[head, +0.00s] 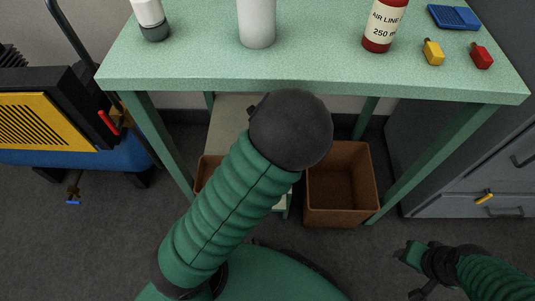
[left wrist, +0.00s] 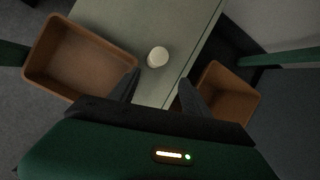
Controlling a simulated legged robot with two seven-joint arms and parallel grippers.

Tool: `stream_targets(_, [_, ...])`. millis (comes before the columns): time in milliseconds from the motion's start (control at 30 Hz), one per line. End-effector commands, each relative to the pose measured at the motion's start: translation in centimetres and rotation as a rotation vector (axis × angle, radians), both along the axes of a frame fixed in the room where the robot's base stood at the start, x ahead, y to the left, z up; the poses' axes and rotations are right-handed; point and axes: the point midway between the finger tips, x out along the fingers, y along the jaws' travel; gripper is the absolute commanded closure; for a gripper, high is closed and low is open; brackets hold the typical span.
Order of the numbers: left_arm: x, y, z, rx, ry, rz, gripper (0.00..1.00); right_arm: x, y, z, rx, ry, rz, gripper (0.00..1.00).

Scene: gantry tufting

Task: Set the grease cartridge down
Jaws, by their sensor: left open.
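A pale round-topped thing (left wrist: 157,57), seen end-on and probably the grease cartridge, stands on the low grey-green shelf (left wrist: 195,25) under the bench in the left wrist view. My left gripper (left wrist: 160,88) is open. Its two dark fingers are apart and empty, and the pale thing shows beyond their tips, a little toward the left finger. In the head view my left arm reaches under the bench and hides that gripper and the pale thing. Part of my right arm's end (head: 420,268) shows at the lower right; its fingers are not clear.
Brown bins flank the shelf, one left (left wrist: 82,58) and one right (left wrist: 228,92). The green bench (head: 315,72) above carries a white bottle (head: 150,20), white cylinder (head: 257,22), red bottle (head: 380,28), yellow and red blocks and a blue tray. Grey drawers (head: 460,160) stand right.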

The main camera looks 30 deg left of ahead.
Motion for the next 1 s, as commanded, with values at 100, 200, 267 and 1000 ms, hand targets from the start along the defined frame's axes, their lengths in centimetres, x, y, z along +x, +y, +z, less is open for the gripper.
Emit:
stream_targets(100, [-0.1,-1.0,1.3,-0.178,-0.155,0.389,0.45,0.0,0.0,-0.1,0.0,0.001,0.0,0.5])
stream_targets(200, [-1.8,-2.0,3.2,-0.371,-0.273,0.868,0.45,0.0,0.0,-0.1,0.0,0.001,0.0,0.5])
stream_targets(267, [-3.7,-2.9,4.2,-0.479,-0.309,1.173,0.45,0.0,0.0,-0.1,0.0,0.001,0.0,0.5])
stream_targets(1000, [-11.9,-10.0,7.0,-0.756,-0.209,2.167,0.45,0.0,0.0,-0.1,0.0,0.0,0.0,0.5])
